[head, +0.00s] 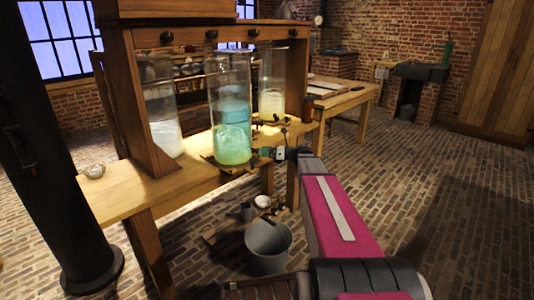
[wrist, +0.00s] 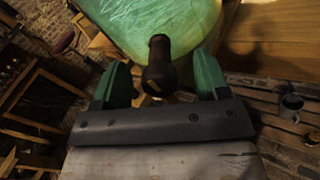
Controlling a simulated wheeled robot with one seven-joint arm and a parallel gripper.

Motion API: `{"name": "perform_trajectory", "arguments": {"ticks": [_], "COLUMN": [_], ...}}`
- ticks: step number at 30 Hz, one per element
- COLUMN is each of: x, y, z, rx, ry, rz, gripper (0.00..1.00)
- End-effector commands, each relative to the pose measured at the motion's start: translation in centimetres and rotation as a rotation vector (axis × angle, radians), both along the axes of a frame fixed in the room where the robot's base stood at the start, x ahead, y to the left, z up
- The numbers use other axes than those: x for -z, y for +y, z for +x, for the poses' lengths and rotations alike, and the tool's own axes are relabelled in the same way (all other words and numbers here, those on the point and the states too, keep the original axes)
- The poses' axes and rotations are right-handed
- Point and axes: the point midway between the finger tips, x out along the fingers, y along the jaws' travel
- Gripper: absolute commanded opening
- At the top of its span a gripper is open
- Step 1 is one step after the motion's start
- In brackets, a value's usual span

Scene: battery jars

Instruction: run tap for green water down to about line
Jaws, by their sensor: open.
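The middle glass jar (head: 230,75) holds a pale blue layer above a green layer (head: 233,148). Its lower glass fills the top of the wrist view (wrist: 150,25), glowing green. A dark tap (wrist: 160,65) sticks out from the jar towards me. My gripper (wrist: 162,82) is open, with one green finger on each side of the tap, and gaps show between the fingers and the tap. In the head view my gripper (head: 272,153) is at the jar's lower right, and the tap cannot be told apart there. I cannot make out a line on the jar.
A jar with whitish contents (head: 163,115) stands to the left, and one with yellowish contents (head: 271,95) behind right. All stand on a wooden bench (head: 115,200) with an overhead frame. A metal bucket (head: 268,245) is on the floor below. The brick floor at right is clear.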

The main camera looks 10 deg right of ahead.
Motion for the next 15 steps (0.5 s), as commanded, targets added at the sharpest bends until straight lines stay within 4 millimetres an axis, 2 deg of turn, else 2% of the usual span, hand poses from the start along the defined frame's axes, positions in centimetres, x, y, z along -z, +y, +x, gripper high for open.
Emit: {"name": "perform_trajectory", "arguments": {"ticks": [4,5,9,10,15], "x": [0.00,0.00,0.00,0.00,0.00], "y": [-0.01,-0.02,-0.02,-0.02,-0.03], "z": [0.00,-0.01,-0.01,-0.01,0.00], "rx": [0.000,0.000,0.000,0.000,0.000], "ry": [0.000,0.000,0.000,0.000,-0.018], "rz": [0.000,0.000,0.000,0.000,-0.006], "gripper": [0.68,0.62,0.16,0.11,0.11]}}
